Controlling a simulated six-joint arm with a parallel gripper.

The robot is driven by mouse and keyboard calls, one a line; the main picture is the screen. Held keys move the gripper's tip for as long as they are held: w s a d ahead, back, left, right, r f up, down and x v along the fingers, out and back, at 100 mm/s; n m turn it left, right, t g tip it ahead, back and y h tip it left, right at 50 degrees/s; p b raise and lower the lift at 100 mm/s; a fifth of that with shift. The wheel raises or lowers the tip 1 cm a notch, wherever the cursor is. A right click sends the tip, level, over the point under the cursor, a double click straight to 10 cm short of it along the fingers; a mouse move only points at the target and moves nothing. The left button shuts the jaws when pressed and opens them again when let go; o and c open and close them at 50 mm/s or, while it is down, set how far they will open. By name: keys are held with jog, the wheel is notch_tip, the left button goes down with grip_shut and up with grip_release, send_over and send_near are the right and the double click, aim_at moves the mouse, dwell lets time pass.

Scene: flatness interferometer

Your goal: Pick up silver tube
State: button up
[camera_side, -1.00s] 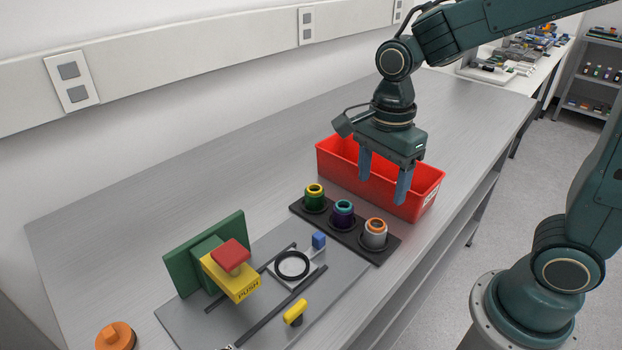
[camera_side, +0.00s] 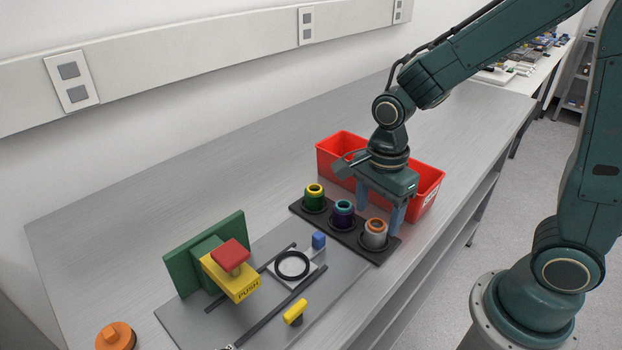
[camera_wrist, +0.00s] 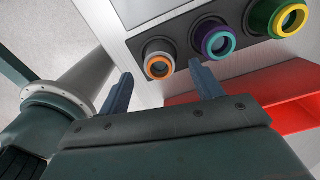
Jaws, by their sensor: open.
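The silver tube (camera_side: 375,233) has an orange rim and stands upright in the right-hand seat of a black holder (camera_side: 335,230). In the wrist view the silver tube (camera_wrist: 159,62) lies just beyond and between the fingertips. My gripper (camera_side: 379,215) is open and empty, with its fingers pointing down close behind the silver tube in the side view. In the wrist view my gripper (camera_wrist: 160,80) has its two blue-grey fingers spread wide. I cannot tell whether a finger touches the tube.
A purple tube (camera_side: 342,213) and a green tube (camera_side: 314,198) stand in the same holder. A red bin (camera_side: 426,192) is behind my gripper. A grey plate with a black ring (camera_side: 293,265), a yellow knob (camera_side: 295,312) and a red-topped PUSH fixture (camera_side: 230,255) lies in front.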

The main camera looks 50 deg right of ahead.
aim_at(377, 223)
jog(key=shift+d+f, duration=0.1)
jog(key=shift+f, duration=1.8)
jog(key=c, duration=1.1)
jog(key=shift+r, duration=0.15)
notch_tip(377, 223, up, 20)
jog(key=shift+f, duration=0.1)
